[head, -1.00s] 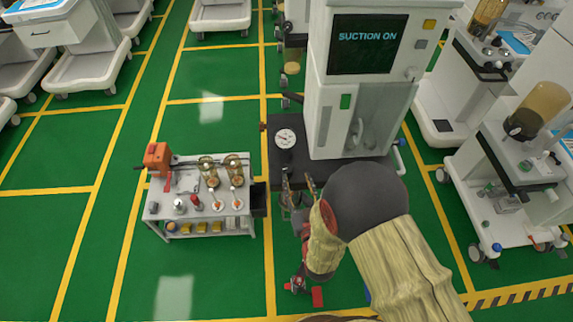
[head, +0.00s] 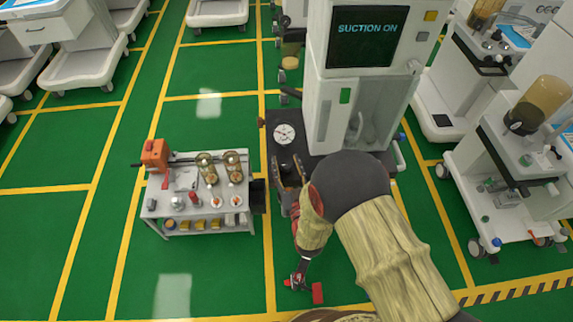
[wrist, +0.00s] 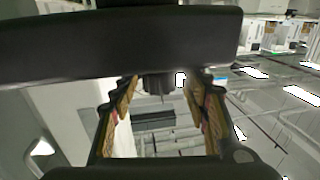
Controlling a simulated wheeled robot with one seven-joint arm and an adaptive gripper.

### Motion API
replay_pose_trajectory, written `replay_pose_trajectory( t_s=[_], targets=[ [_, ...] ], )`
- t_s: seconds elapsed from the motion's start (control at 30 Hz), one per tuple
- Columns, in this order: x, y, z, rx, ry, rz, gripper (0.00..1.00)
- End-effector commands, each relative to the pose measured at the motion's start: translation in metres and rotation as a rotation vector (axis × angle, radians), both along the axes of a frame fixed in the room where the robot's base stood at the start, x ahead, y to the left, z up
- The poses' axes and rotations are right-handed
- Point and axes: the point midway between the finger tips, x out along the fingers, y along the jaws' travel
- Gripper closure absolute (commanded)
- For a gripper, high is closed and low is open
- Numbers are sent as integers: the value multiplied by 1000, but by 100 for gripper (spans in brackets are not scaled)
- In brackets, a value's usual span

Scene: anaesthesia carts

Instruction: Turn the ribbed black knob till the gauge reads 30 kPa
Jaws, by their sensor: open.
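The round white gauge (head: 284,134) stands at the left front of the suction cart, its dial facing up; the needle reading is too small to tell. My gripper (head: 288,163) is open just in front of and below the gauge, over the cart's dark front edge. In the wrist view its two fingers (wrist: 166,90) stand apart, with a dark, stubby part (wrist: 158,84) between or beyond their tips. It may be the ribbed black knob, but a black bar hides its top. I cannot tell whether the fingers touch it. No knob shows clearly in the head view.
The suction cart (head: 362,90) has a lit "SUCTION ON" screen (head: 366,42). A small grey tool trolley (head: 160,207) with jars and tools stands to the left. White carts (head: 520,175) stand at the right. Green floor is free at the lower left.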

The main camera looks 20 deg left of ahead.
Motion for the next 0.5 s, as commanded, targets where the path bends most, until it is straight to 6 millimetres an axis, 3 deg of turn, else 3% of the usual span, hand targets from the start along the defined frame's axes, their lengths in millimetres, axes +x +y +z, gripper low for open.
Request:
replay_pose_trajectory(
  t_s=[0.17,0.5],
  targets=[
    [0,0,0,0,0,0,54],
    [0,0,0,0,0,0,74]
  ],
)
